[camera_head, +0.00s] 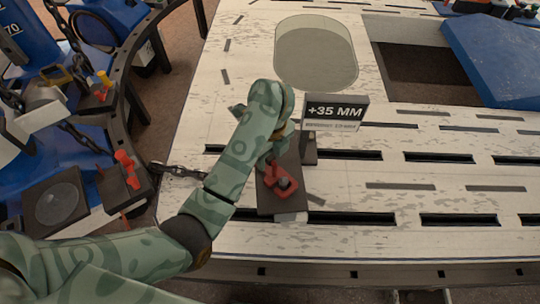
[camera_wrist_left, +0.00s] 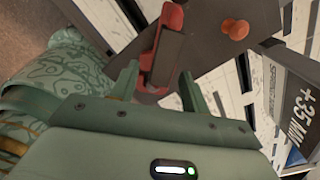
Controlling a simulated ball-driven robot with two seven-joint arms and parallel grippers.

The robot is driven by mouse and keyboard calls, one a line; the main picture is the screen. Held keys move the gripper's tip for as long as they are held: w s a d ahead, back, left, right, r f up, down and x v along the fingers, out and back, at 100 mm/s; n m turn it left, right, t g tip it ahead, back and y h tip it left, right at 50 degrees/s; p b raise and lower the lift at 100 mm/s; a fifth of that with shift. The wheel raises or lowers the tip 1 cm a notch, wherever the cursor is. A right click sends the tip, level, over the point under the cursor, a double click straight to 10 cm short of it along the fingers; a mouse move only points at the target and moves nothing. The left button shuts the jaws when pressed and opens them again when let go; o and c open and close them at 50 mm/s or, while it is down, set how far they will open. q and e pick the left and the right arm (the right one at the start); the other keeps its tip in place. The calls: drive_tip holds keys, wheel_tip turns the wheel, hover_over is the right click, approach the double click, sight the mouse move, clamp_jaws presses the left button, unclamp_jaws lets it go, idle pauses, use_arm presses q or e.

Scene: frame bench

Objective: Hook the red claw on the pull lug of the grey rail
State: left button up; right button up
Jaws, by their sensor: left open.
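A red claw (camera_head: 281,184) lies at the front of a dark grey rail-like plate (camera_head: 268,205) on the bench. Its red part sits around a small grey stub, perhaps the pull lug; I cannot tell whether it is hooked. My left gripper (camera_head: 272,158) is right above and behind the claw, pointing down. In the left wrist view, the open fingers of the left gripper (camera_wrist_left: 158,82) stand either side of the near end of the red claw (camera_wrist_left: 168,38). I cannot tell whether they touch it. An orange knob (camera_wrist_left: 235,29) stands on the dark surface beside it. My right gripper is out of view.
A "+35 MM" sign (camera_head: 336,110) stands just right of my left gripper. A dark chain (camera_head: 178,170) runs left from beneath my arm toward a post with a red handle (camera_head: 127,168). The pale slotted bench (camera_head: 400,230) is clear at the front right.

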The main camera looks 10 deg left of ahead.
use_arm(q)
wheel_tip(320, 180, up, 15)
drive_tip(key=p, duration=0.8)
drive_tip(key=shift+p, duration=0.35)
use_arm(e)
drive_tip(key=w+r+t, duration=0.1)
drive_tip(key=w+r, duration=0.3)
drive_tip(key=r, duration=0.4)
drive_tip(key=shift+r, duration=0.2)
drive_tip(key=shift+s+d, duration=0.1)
